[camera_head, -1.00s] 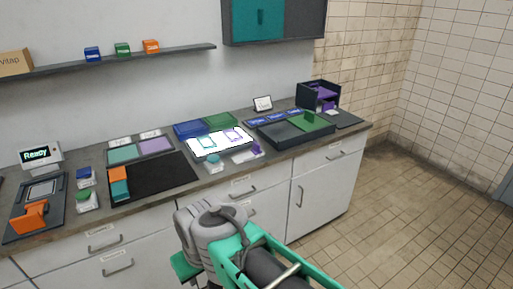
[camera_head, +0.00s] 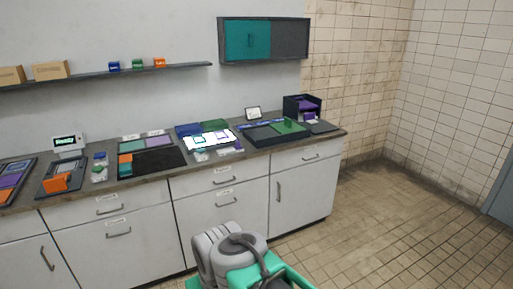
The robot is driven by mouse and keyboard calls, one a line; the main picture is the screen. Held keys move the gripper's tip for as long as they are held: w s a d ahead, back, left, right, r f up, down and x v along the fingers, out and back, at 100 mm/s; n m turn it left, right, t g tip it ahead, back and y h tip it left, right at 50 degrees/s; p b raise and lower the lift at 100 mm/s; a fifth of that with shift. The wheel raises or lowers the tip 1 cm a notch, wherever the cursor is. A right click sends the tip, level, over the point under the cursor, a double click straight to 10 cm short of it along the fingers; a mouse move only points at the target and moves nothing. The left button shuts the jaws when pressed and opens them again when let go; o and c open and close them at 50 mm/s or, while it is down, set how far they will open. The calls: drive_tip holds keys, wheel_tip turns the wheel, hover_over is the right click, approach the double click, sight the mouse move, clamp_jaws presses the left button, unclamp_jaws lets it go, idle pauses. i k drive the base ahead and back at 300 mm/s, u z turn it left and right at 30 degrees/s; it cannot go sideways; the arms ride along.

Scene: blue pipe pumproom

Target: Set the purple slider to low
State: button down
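A small purple piece on a pale base (camera_head: 237,147) sits on the counter, at the front right of a white lit panel (camera_head: 209,139). It may be the purple slider, but it is too small to tell its setting or any marks. A small teal piece on a similar pale base (camera_head: 200,155) stands to its left. My grey and teal arm shows at the bottom of the picture, in front of the cabinets and well apart from the counter top. My gripper's fingers are not in view.
The long counter (camera_head: 160,174) has drawers and doors below. A black tray (camera_head: 158,162) and an orange device (camera_head: 62,181) lie left; a dark green-and-black tray (camera_head: 275,135) and a dark box with purple shelves (camera_head: 303,107) stand right. The tiled floor at right is clear.

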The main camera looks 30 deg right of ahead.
sight(237, 146)
drive_tip(key=z, duration=1.05)
drive_tip(key=i, duration=1.7)
drive_tip(key=u, duration=0.85)
drive_tip(key=i, duration=0.5)
drive_tip(key=u, duration=0.5)
